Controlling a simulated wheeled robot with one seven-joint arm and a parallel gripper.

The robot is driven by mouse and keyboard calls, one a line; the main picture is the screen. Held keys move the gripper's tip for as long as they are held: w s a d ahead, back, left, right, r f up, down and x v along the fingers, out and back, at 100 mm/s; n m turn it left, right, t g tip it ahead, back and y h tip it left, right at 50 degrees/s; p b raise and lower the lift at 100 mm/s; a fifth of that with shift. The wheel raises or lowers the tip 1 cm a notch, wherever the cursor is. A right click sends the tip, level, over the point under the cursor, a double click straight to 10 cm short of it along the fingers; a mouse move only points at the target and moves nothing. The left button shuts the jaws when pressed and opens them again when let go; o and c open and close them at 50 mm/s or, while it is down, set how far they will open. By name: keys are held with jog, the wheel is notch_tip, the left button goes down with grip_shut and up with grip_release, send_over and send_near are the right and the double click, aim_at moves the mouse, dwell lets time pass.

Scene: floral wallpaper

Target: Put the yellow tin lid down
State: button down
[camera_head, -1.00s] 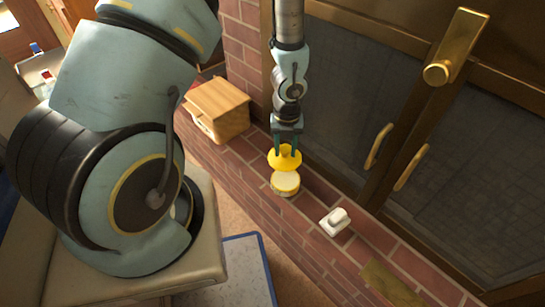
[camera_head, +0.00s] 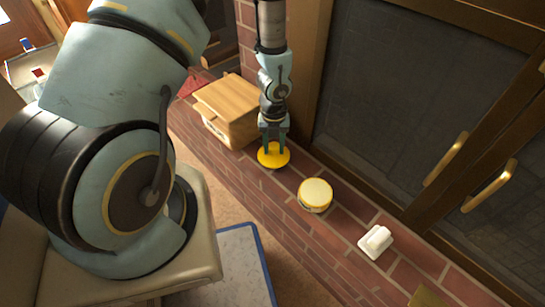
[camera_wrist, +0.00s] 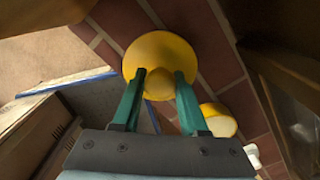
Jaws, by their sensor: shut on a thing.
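The yellow tin lid (camera_head: 266,160) is a round disc with a knob on top. My gripper (camera_head: 274,148) is shut on it from above, just over or on the brick ledge (camera_head: 290,181) between the wooden box and the tin; I cannot tell whether the lid touches the bricks. In the wrist view the lid (camera_wrist: 190,60) shows whole, with the two green fingers (camera_wrist: 158,85) on either side of its knob. The round tin (camera_head: 315,195) with a pale top and yellow rim stands on the ledge to the right, apart from the lid.
A wooden box (camera_head: 228,108) stands on the ledge close behind and left of the lid. A small white object (camera_head: 375,241) lies right of the tin. Dark doors with brass handles (camera_head: 446,160) border the ledge. Bare brick lies between lid and tin.

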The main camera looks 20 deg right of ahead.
aim_at(274, 153)
jog(key=shift+f+b, duration=0.3)
jog(key=shift+f, duration=1.7)
jog(key=shift+f, duration=0.1)
jog(key=shift+f, duration=0.15)
jog(key=shift+c, duration=2.2)
grip_release()
notch_tip(274, 153, up, 13)
jog(key=p, duration=0.2)
jog(key=shift+f+p, duration=0.2)
jog(key=shift+p, duration=0.15)
